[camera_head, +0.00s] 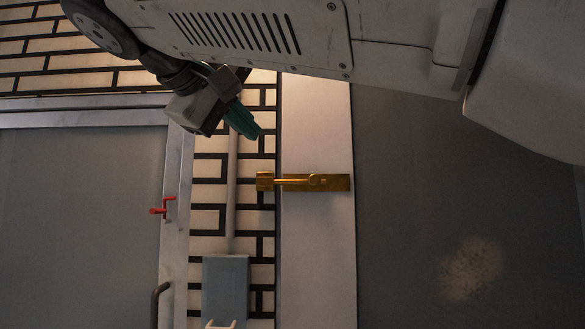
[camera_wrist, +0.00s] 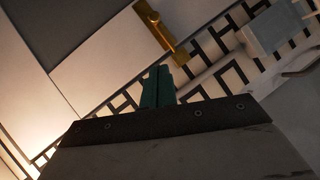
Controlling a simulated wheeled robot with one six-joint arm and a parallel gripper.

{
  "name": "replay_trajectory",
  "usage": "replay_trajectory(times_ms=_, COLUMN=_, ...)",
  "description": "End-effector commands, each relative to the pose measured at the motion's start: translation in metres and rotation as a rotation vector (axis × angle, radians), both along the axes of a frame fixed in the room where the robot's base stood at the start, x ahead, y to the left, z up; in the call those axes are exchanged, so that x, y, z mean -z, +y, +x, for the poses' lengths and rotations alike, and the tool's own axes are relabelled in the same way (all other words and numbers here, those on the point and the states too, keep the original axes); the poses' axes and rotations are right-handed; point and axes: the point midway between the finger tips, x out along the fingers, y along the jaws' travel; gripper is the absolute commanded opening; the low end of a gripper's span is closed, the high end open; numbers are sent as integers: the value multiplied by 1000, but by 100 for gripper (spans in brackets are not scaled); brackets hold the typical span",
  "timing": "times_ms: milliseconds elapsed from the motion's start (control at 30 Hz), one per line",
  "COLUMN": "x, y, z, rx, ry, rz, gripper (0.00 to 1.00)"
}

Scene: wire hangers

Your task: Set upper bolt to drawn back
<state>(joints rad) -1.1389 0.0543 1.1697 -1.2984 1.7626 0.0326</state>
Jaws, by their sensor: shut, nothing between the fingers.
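A brass bolt (camera_head: 335,183) is fixed across a pale upright board, with a round knob near its middle. Its rod runs left to a brass keeper (camera_head: 264,181) at the edge of the tiled strip and appears to reach it. It is the only bolt I can make out. In the wrist view the bolt (camera_wrist: 155,22) shows at the top, beyond the fingertips. My gripper (camera_head: 246,124) has teal fingers, closed together and empty, above and left of the bolt and apart from it. In the wrist view the fingers (camera_wrist: 158,86) show side by side.
A red latch (camera_head: 164,206) and a dark curved handle (camera_head: 158,302) are on the left metal frame. A grey box (camera_head: 226,283) sits below a vertical pipe (camera_head: 233,185) on the tiled wall. A dark grey panel (camera_head: 430,190) lies right of the board. The space before the bolt looks clear.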

Motion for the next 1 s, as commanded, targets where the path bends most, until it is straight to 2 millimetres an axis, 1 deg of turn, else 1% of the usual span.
replay_trajectory(times_ms=167, x=3, y=-5, z=7, rx=3, ry=1, rz=-1, gripper=0)
replay_trajectory(times_ms=267, x=7, y=-12, z=19, rx=4, ry=0, rz=0, gripper=0)
replay_trajectory(times_ms=633, x=32, y=-50, z=83, rx=4, ry=3, rz=-1, gripper=0)
replay_trajectory(times_ms=800, x=42, y=-72, z=87, rx=1, ry=0, rz=1, gripper=0)
replay_trajectory(times_ms=1000, x=49, y=-83, z=90, rx=0, ry=1, rz=1, gripper=0)
